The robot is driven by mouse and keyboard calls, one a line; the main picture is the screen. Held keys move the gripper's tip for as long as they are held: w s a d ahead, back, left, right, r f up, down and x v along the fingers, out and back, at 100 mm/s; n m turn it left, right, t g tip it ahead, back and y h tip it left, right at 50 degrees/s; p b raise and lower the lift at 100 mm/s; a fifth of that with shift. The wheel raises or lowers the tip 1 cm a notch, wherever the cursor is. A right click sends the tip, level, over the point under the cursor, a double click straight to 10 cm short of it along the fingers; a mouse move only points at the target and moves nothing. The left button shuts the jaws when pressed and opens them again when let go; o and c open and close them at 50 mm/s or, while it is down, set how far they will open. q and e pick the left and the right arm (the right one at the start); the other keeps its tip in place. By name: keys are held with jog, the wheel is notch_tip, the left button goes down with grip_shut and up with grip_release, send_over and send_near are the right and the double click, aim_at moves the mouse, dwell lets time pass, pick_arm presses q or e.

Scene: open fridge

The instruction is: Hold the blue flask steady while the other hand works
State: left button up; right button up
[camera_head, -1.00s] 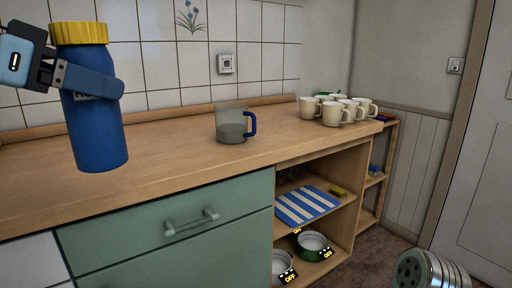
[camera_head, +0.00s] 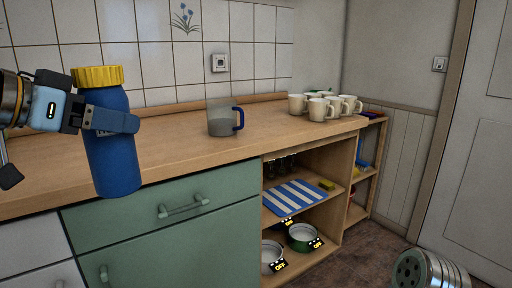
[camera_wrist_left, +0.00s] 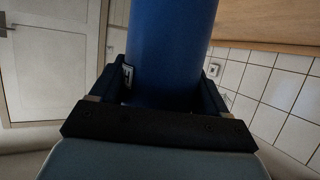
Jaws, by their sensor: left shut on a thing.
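The blue flask (camera_head: 112,158) with a yellow ribbed lid is at the left of the head view, nearly upright with a slight tilt. My left gripper (camera_head: 112,121) is shut around its upper body, below the lid, and holds it in front of the counter. In the left wrist view the flask (camera_wrist_left: 168,45) fills the space between the two fingers of my left gripper (camera_wrist_left: 160,82), and a small part of its label shows. No right gripper jaws show; only a metal cylindrical part, which may be mine, shows at the lower right.
The wooden counter (camera_head: 170,146) holds a grey translucent jug (camera_head: 220,122) with a blue handle and several cream mugs (camera_head: 318,108) at its far end. Below are green drawers (camera_head: 160,225) and an open shelf with a striped cloth (camera_head: 295,197) and pots (camera_head: 302,236). Mid-counter is mostly clear.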

pick_arm(q)
jog(key=w+d+f+n+y, duration=0.1)
jog(key=w+f, duration=0.5)
jog(key=f, duration=0.8)
jog(key=w+f+n+t+y, duration=0.1)
jog(key=w+f+n+y, duration=0.2)
jog(key=f, duration=1.2)
jog(key=w+d+f+n+t+y, duration=0.1)
jog(key=w+f+n+y, duration=0.1)
jog(key=w+f, duration=0.7)
notch_tip(320, 180, down, 6)
jog(key=shift+w+d+f+y, duration=0.15)
jog(key=shift+d+y, duration=0.2)
jog(key=shift+y, duration=0.25)
jog(key=shift+a, duration=0.1)
jog(key=shift+a+r, duration=0.2)
jog(key=shift+r, duration=0.1)
